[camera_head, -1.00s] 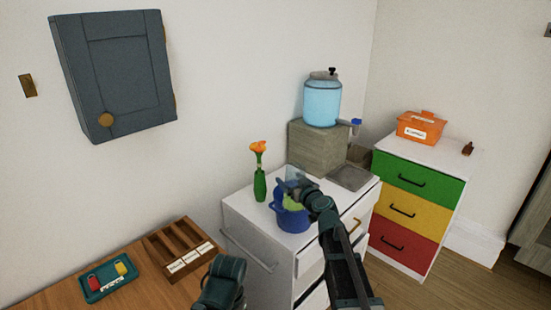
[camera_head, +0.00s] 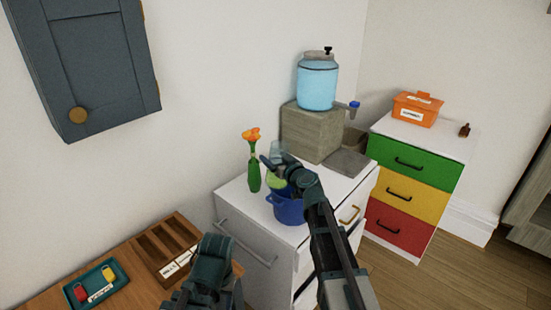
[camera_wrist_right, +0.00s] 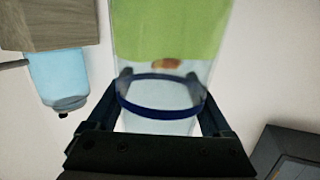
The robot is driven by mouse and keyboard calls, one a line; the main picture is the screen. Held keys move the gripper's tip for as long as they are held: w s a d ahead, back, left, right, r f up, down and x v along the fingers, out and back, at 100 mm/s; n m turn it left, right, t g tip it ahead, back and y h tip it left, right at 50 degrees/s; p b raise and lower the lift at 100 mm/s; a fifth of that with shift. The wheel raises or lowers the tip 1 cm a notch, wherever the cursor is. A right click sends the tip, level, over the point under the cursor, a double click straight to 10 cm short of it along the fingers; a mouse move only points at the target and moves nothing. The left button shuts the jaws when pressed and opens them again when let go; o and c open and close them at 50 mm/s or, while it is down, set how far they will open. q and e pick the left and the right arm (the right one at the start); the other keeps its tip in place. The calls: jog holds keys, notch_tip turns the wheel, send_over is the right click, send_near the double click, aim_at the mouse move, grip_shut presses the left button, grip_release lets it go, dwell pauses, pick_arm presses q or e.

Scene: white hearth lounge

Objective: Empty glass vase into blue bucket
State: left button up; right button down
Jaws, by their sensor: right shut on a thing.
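The clear glass vase (camera_head: 277,151) has green contents in its lower part. My right gripper (camera_head: 272,166) is shut on it and holds it roughly upright, above and slightly left of the blue bucket (camera_head: 290,208). In the right wrist view the vase (camera_wrist_right: 165,30) fills the middle between the fingers, with a blue band around it. The bucket stands on the white cabinet, partly behind my right arm, and its inside is hidden. My left gripper (camera_head: 208,258) is low at the front; its jaws cannot be made out.
A green vase (camera_head: 254,178) with an orange flower stands close left of the held glass. A water dispenser (camera_head: 317,82) sits on a wooden block behind. A wooden tray (camera_head: 150,262) and teal tray (camera_head: 112,267) lie on the left table.

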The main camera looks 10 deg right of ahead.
aim_at(268, 171)
jog(key=shift+a+f+m+b, duration=0.25)
jog(key=shift+a+m+b, duration=0.15)
jog(key=shift+m, duration=0.2)
jog(key=shift+s+a+r+m+y, duration=0.1)
jog(key=shift+a+r+m+y, duration=0.2)
jog(key=shift+m, duration=0.4)
jog(key=shift+s+a+f+m+b, duration=0.15)
jog(key=shift+a+m+b, duration=0.35)
jog(key=shift+m, duration=0.5)
jog(key=shift+s+a+f+m+t+y+b, duration=0.1)
jog(key=shift+a+f+m+t+y+b, duration=0.15)
jog(key=shift+f+m+b, duration=0.7)
jog(key=shift+s+a+f+m+t+b, duration=0.1)
jog(key=shift+a+f+m+t+b, duration=0.2)
jog(key=shift+f+m+b, duration=0.7)
jog(key=shift+a+f+m+t+y+b, duration=0.15)
jog(key=shift+f+m+t+b, duration=0.25)
jog(key=shift+m+b, duration=1)
jog(key=shift+s+d+r+m, duration=0.15)
jog(key=shift+d+r+m, duration=0.05)
jog(key=shift+r+m, duration=0.55)
jog(key=shift+s+d+f+m, duration=0.2)
jog(key=shift+f+m, duration=0.1)
jog(key=shift+m, duration=0.3)
jog(key=shift+s+d+m+t+b, duration=0.1)
jog(key=shift+d+m+t+b, duration=0.2)
jog(key=shift+m, duration=0.1)
